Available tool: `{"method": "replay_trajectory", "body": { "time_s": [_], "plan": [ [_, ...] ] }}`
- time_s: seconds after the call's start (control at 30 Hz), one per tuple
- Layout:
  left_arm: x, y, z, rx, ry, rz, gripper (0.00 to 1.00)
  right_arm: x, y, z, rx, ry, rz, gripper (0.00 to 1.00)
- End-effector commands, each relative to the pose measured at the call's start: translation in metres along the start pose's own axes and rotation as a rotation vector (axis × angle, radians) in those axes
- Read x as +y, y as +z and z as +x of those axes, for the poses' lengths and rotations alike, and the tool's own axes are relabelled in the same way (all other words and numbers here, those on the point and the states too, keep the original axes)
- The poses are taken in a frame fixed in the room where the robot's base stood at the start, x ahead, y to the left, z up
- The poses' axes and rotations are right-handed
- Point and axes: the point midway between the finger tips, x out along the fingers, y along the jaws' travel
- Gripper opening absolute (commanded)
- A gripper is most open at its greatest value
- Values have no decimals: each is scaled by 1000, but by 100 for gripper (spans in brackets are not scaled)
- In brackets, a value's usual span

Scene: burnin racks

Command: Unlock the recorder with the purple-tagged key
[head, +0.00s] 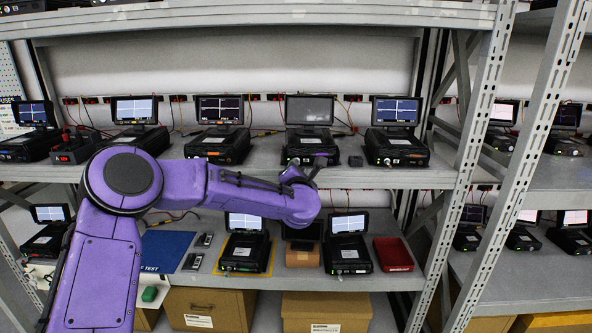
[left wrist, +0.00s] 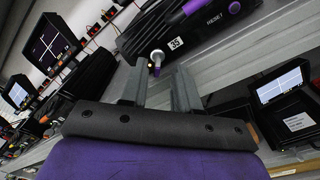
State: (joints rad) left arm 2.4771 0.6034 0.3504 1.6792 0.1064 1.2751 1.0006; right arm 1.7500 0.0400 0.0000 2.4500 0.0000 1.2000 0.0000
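A recorder (head: 310,143) with a blank grey screen (head: 310,109) stands on the upper shelf, second from the right. My left gripper (head: 312,172) is at its front edge in the head view and partly covers it. In the left wrist view the two fingers of my left gripper (left wrist: 158,88) stand apart with a clear gap. Beyond the gap, a silver round lock or key (left wrist: 157,57) with a small purple piece sits on the front of a black recorder marked 35 (left wrist: 170,35). I cannot tell key from lock here. My right gripper is not in view.
Recorders with lit screens stand on both sides, such as the one to the right (head: 397,146). The lower shelf holds a blue mat (head: 165,250), more recorders and a red tray (head: 393,254). A slotted rack post (head: 480,150) stands at the right.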

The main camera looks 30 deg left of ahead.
Motion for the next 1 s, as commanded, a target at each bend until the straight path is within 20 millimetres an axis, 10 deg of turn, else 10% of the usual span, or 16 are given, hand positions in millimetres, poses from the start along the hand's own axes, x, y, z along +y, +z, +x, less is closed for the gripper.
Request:
{"method": "replay_trajectory", "body": {
  "time_s": [0.27,0.7,1.0],
  "plan": [
    [1,1,-7,-4,2,-3,31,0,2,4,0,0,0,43],
    [0,-1,-98,-3,2,-2,31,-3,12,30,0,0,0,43],
    [1,0,-107,-1,2,-1,31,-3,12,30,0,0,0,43]
  ]
}}
